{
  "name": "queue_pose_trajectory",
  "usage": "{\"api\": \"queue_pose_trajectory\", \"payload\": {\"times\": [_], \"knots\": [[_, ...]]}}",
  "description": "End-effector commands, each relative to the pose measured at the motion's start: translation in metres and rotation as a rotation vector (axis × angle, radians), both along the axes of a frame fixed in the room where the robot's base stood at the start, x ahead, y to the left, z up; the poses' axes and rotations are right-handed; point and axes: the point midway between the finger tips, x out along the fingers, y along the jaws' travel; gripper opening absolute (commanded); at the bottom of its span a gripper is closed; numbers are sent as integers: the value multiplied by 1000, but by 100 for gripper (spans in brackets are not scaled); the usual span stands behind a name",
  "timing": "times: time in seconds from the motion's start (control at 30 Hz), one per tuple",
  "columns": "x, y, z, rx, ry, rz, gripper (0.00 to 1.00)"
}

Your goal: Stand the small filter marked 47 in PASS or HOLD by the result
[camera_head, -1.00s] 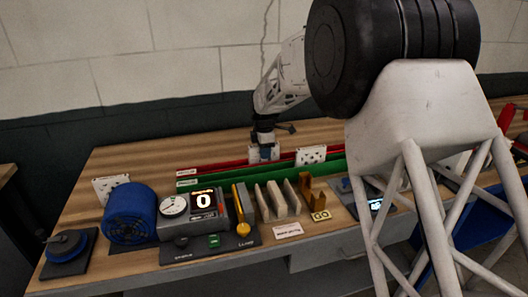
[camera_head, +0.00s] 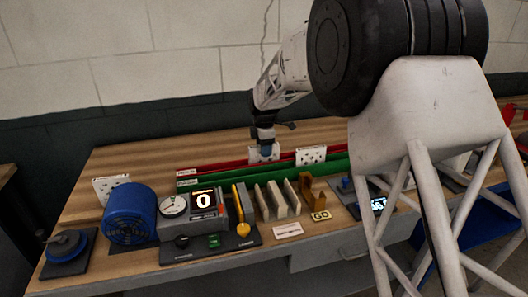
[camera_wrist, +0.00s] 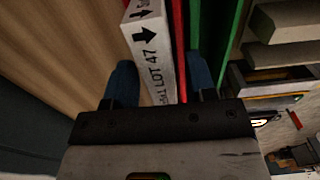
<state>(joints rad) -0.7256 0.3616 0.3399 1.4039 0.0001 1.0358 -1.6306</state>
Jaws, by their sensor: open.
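The small filter, a white box (camera_wrist: 150,55) printed LOT 47 with black arrows, stands upright between my fingers in the wrist view. My gripper (camera_wrist: 163,82) is open, with a blue finger on each side of the box. In the head view my gripper (camera_head: 265,150) is over the same white box (camera_head: 257,157) at the red rail (camera_head: 220,167). The red rail runs right beside the box; I cannot tell whether the box's base is within it. The green rail (camera_head: 230,180) lies on the near side. The rail labels are too small to read.
A second patterned white box (camera_head: 311,155) stands farther right along the rails, and another (camera_head: 110,186) at the left. Nearer are a blue cylinder (camera_head: 130,213), a tester showing 0 (camera_head: 204,200), a yellow lever (camera_head: 242,222) and a rack with upright dividers (camera_head: 277,200).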

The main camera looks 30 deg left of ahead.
Motion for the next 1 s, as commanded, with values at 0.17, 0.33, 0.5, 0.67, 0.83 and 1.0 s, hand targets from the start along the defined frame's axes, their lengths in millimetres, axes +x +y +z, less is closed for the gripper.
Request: {"api": "queue_pose_trajectory", "payload": {"times": [0.17, 0.33, 0.5, 0.67, 0.83, 1.0], "knots": [[0, 0, 26, 2, -2, 0, 51], [0, 0, 54, 1, -1, 0, 51], [0, 0, 79, 1, -1, 0, 51], [0, 0, 96, 1, -1, 0, 51], [0, 0, 103, 0, 0, 0, 51], [0, 0, 104, -1, 1, 0, 51]]}}
